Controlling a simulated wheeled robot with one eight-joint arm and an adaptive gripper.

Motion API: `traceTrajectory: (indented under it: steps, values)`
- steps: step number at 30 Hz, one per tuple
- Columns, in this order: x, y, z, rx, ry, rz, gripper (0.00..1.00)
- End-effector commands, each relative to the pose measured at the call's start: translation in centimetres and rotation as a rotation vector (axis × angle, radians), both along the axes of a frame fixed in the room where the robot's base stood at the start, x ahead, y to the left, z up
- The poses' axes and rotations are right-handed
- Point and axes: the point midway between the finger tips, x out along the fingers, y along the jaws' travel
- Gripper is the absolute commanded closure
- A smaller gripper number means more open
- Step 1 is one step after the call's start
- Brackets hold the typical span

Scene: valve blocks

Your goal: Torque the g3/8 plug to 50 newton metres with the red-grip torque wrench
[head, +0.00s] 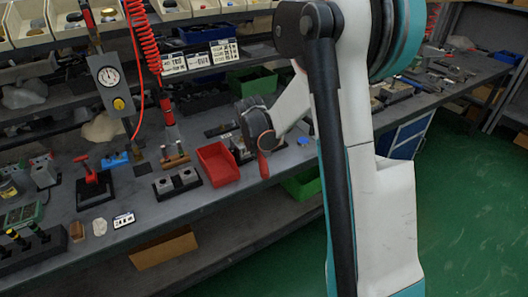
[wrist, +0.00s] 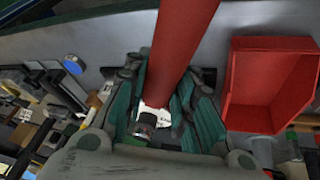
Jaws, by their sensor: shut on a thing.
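The red grip of the torque wrench (wrist: 182,45) runs from the top edge of the wrist view down between the teal fingers of my gripper (wrist: 163,105). My gripper is shut on it. In the head view the red grip (head: 263,166) sticks out below my gripper (head: 257,142), at the bench's front edge just right of the red bin. The wrench's far end is hidden. A dark, silver-ringed round part (wrist: 146,122) shows between the fingers; I cannot tell what it is. I cannot make out the g3/8 plug for sure.
An open red bin (head: 217,164) stands on the bench (head: 150,208), close to the gripper; it also shows in the wrist view (wrist: 262,82). A block with two round metal tops (head: 177,183) is left of it. A gauge panel (head: 110,82) and red coiled hose (head: 146,40) hang above.

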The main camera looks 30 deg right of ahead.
Motion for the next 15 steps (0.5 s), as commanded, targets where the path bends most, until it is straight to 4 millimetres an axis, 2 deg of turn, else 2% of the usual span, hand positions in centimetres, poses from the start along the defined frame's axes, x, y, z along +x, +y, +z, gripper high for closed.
traceTrajectory:
  steps: [15]
  values:
    - [0.18,0.47,0.06,-0.001,0.000,-0.037,1.00]
